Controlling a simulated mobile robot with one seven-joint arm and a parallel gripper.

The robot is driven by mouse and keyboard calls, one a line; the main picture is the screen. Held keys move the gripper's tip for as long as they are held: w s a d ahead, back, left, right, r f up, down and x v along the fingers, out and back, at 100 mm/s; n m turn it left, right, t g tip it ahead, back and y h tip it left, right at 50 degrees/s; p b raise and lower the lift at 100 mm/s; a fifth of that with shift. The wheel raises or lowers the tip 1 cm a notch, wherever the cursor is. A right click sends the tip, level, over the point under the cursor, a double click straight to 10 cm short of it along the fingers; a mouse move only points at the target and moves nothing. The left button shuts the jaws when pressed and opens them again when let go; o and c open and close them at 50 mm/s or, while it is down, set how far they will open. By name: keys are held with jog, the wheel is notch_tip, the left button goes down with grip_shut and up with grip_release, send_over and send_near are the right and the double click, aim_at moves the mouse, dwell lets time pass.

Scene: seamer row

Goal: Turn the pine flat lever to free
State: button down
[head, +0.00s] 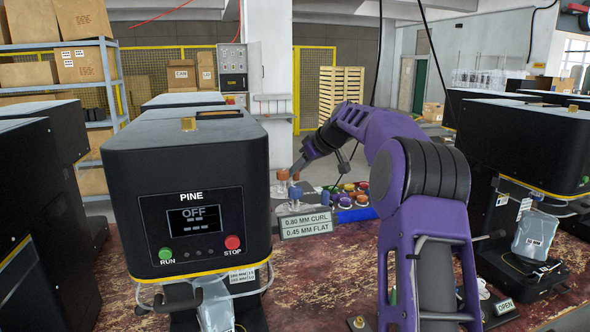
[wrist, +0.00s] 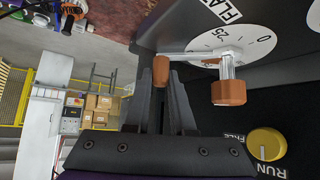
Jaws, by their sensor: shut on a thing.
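My gripper (wrist: 160,88) is shut on a brown-orange grip (wrist: 161,68) at the end of a silver crank bar. The bar runs right to an upright metal post with a second copper-coloured knob (wrist: 228,92). Behind it is a white dial (wrist: 205,38) marked 0 and 25, beside a FLAT label (wrist: 229,11). In the head view my gripper (head: 297,172) is at the right side of the black PINE machine (head: 190,190), by orange and blue knobs.
The PINE screen (head: 194,219) reads OFF. A sign (head: 306,222) reads 0.80 mm curl and 0.45 mm flat. More black machines (head: 525,150) stand at right. Shelves (head: 60,70) with boxes are behind.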

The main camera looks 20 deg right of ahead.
dwell(0.3)
jog(key=c, duration=0.8)
grip_release()
jog(key=shift+o, duration=0.2)
jog(key=v, duration=1.7)
jog(key=shift+d+r, duration=0.15)
jog(key=shift+s, duration=0.1)
